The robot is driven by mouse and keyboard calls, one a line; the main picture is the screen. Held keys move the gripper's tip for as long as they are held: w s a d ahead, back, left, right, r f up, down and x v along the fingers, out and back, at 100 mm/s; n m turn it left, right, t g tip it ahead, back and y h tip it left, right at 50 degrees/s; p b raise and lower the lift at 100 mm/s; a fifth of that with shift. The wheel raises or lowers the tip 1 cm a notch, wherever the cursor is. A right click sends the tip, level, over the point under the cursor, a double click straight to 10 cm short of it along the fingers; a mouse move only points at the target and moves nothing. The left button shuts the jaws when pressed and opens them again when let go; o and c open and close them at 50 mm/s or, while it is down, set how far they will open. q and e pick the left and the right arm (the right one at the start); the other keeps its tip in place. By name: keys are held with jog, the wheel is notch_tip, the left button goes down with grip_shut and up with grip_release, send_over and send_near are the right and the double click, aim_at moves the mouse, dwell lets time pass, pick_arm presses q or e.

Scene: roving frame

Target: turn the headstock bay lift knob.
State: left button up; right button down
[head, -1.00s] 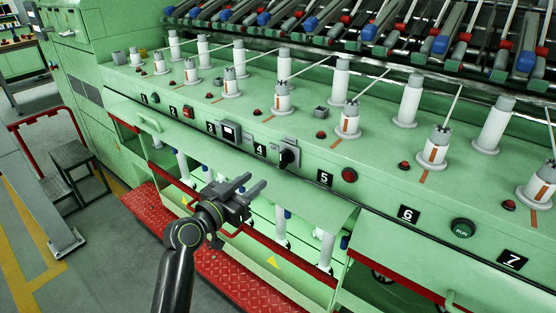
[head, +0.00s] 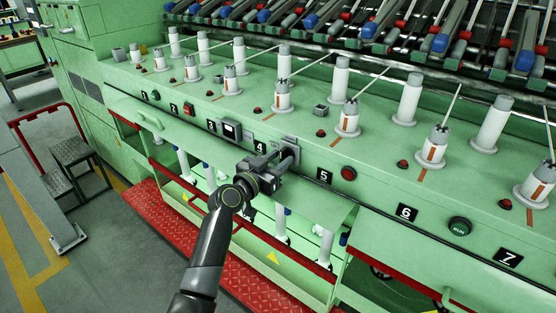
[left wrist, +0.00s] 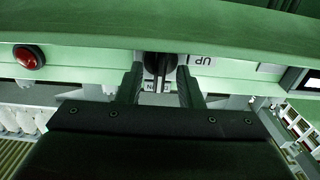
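The lift knob is a black rotary handle. In the left wrist view the knob (left wrist: 157,66) sits between the two fingers of my left gripper (left wrist: 160,86), with a thin gap seeming to show at its sides. A label reading UP (left wrist: 208,61) shows upside down beside it. In the head view my left gripper (head: 276,161) is at the green front panel, right of the number 4 plate, and hides the knob. Only the edge of the knob's grey backing plate (head: 291,143) shows. The gripper looks open around the knob. My right gripper is not in view.
A green RUN button (head: 460,227) is farther right. White bobbin posts stand on the ledge above. A red-edged trough (head: 290,256) runs below.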

pick_arm(q)
grip_shut()
jog(key=shift+n, duration=0.3)
jog(key=n, duration=0.2)
jog(key=shift+n, duration=0.3)
jog(key=shift+w+a+n, duration=0.1)
jog(key=shift+a+n, duration=0.05)
jog(key=shift+n, duration=1.65)
grip_release()
